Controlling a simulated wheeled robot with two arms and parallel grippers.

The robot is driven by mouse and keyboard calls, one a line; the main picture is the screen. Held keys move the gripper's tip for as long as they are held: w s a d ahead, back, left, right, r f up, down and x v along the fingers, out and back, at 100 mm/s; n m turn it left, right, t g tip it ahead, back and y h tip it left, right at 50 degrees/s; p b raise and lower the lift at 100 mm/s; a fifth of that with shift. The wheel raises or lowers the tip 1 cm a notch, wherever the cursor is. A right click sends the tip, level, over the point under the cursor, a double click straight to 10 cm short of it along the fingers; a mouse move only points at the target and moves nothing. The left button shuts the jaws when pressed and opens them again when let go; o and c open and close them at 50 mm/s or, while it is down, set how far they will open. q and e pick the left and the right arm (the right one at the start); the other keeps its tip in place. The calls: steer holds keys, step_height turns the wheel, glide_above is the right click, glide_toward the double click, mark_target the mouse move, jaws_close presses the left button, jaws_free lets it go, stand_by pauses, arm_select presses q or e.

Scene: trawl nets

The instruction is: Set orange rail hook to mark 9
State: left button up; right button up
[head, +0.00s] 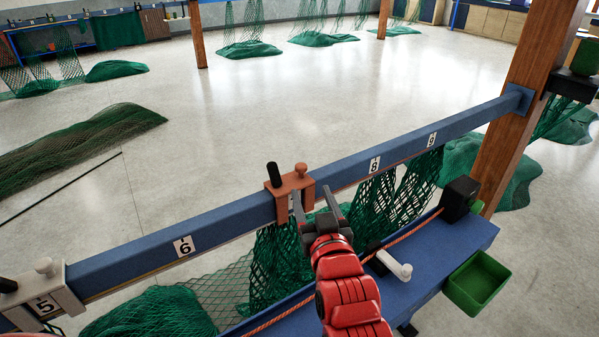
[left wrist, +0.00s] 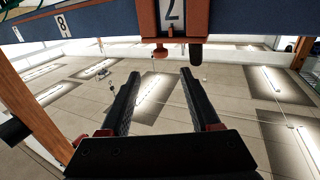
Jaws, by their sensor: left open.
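The orange rail hook (head: 275,205) sits over the blue rail (head: 230,212) between mark 6 (head: 184,246) and mark 8 (head: 375,165). It has a black handle and an orange knob on top. Mark 9 (head: 432,139) is farther right along the rail. In the left wrist view the orange hook (left wrist: 144,20) is at the top, with a number plate, probably 7, in its window. My left gripper (head: 314,198) is open in front of the hook. In the left wrist view its fingers (left wrist: 160,76) are apart with nothing between them. My right gripper is not in view.
A pale clamp (head: 68,297) sits on the rail at mark 5. Green netting (head: 280,260) hangs below the rail. A lower blue beam (head: 462,245) carries a white-handled fitting (head: 396,266), a black block (head: 460,198) and a green bin (head: 478,283). A wooden post (head: 510,140) stands at the rail's right end.

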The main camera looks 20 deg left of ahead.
arm_select(q)
steer(key=x, duration=1.4)
steer(key=shift+r, duration=0.15)
jaws_close()
stand_by(1.0)
